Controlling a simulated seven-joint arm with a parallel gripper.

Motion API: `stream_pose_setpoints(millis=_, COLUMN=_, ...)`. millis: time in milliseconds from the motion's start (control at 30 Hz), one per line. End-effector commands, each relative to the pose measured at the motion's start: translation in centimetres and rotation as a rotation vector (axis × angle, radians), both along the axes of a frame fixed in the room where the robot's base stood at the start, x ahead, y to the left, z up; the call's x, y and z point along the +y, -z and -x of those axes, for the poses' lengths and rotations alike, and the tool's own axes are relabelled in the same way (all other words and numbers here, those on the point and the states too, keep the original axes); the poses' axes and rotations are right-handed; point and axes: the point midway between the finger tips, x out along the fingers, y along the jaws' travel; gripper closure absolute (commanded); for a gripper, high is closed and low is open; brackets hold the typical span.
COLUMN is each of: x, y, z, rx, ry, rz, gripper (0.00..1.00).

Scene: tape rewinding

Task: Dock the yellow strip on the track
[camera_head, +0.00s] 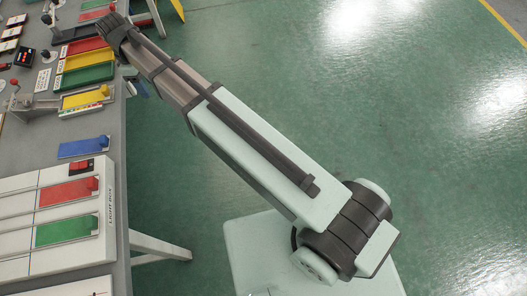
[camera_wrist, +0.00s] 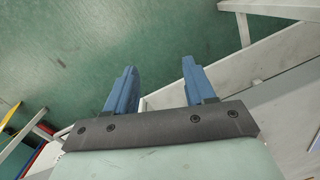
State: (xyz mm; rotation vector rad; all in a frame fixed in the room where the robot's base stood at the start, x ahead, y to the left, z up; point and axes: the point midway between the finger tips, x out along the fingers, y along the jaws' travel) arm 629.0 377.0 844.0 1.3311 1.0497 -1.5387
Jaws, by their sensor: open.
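The yellow strip (camera_head: 84,98) lies on a bench fixture with a crank at the left of the head view, its raised yellow end to the right. The light box (camera_head: 112,228) nearer the front has pale tracks, with a red strip (camera_head: 68,191) on one and a green strip (camera_head: 66,230) on another. Which track the task means, I cannot tell. My gripper (camera_wrist: 159,66) is open and empty in the wrist view, its two blue fingers apart above the floor and a pale bench frame. In the head view, my arm reaches to the upper left, beyond the yellow strip; the fingertips are not clear there.
A blue strip (camera_head: 83,148) lies on the grey bench between the fixture and the light box. Red, yellow and green trays (camera_head: 84,77) stand behind the fixture. A black box with red buttons (camera_head: 25,57) is at the left. Open green floor (camera_head: 400,110) fills the right.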

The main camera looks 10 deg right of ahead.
Motion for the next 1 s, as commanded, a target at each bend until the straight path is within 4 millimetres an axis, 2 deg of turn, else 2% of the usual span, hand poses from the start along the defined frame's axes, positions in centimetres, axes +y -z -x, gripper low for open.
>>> stream_pose_setpoints(millis=33, x=-1.7, y=2.2, z=0.3, rx=0.014, ry=0.035, rz=0.012, gripper=0.46)
stream_pose_setpoints(millis=100, x=-3.6, y=4.9, z=0.5, rx=0.028, ry=0.085, rz=0.024, gripper=0.46)
stream_pose_setpoints(millis=267, x=-8.1, y=10.6, z=1.5, rx=0.061, ry=0.199, rz=0.055, gripper=0.46)
stream_pose_setpoints(millis=467, x=-13.7, y=17.2, z=3.7, rx=0.1, ry=0.34, rz=0.093, gripper=0.46)
stream_pose_setpoints(millis=600, x=-17.5, y=21.5, z=6.0, rx=0.131, ry=0.438, rz=0.121, gripper=0.46)
stream_pose_setpoints(millis=767, x=-21.6, y=25.8, z=9.1, rx=0.163, ry=0.548, rz=0.153, gripper=0.46)
stream_pose_setpoints(millis=1000, x=-27.1, y=31.4, z=14.9, rx=0.215, ry=0.714, rz=0.202, gripper=0.46)
